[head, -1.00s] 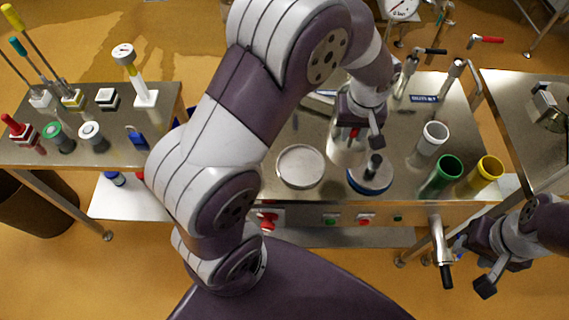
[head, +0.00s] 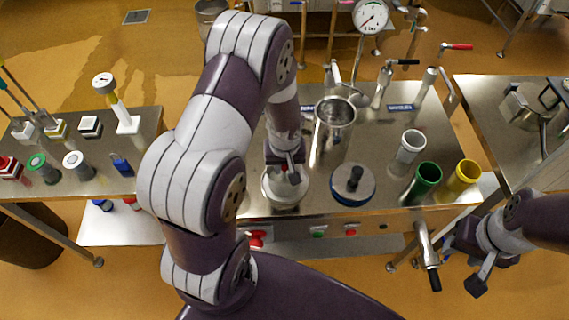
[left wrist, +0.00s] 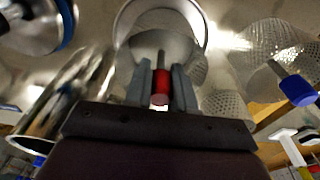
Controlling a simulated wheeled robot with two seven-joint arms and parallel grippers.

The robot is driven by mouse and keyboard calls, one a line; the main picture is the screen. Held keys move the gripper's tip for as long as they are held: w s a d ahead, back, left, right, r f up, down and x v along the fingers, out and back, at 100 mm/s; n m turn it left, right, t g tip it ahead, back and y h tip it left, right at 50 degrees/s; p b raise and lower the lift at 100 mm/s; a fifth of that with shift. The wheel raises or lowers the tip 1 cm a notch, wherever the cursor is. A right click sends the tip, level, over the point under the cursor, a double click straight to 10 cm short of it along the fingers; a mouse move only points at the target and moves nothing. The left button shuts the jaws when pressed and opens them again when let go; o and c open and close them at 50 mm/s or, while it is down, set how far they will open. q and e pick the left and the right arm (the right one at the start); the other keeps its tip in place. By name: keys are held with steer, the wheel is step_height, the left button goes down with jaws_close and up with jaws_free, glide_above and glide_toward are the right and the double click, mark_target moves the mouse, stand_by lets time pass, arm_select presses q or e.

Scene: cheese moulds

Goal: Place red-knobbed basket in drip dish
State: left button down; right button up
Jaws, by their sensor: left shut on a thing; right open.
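My left gripper (head: 287,162) is shut on the red knob (left wrist: 160,82) of a basket (left wrist: 170,45), with one grey finger on each side in the left wrist view. The basket is a pale, see-through body below the knob. It is over the round drip dish (head: 268,192), whose pale rim (left wrist: 203,18) shows around and behind it. I cannot tell whether the basket touches the dish floor. My arm covers part of the dish in the head view. My right gripper (head: 463,265) is open and empty off the table's front right.
A blue-rimmed lid with a black knob (head: 352,184) lies right of the dish, and a steel pot (head: 335,115) stands behind. A blue-knobbed perforated basket (left wrist: 272,48) is near in the wrist view.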

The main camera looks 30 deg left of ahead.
arm_select(q)
steer(key=shift+f, duration=0.1)
steer(key=c, duration=1.4)
jaws_free()
steer(key=shift+d+f, duration=0.1)
steer(key=o, duration=0.4)
steer(key=shift+o, duration=0.2)
steer(key=shift+r, duration=0.45)
step_height(320, 180, up, 11)
steer(key=s, duration=0.1)
steer(key=s+d+r+m, duration=0.2)
steer(key=s+d+m, duration=0.3)
steer(key=s, duration=0.3)
steer(key=shift+s+d+r+m+h, duration=0.2)
steer(key=shift+r+m+h, duration=0.15)
steer(key=shift+m, duration=0.45)
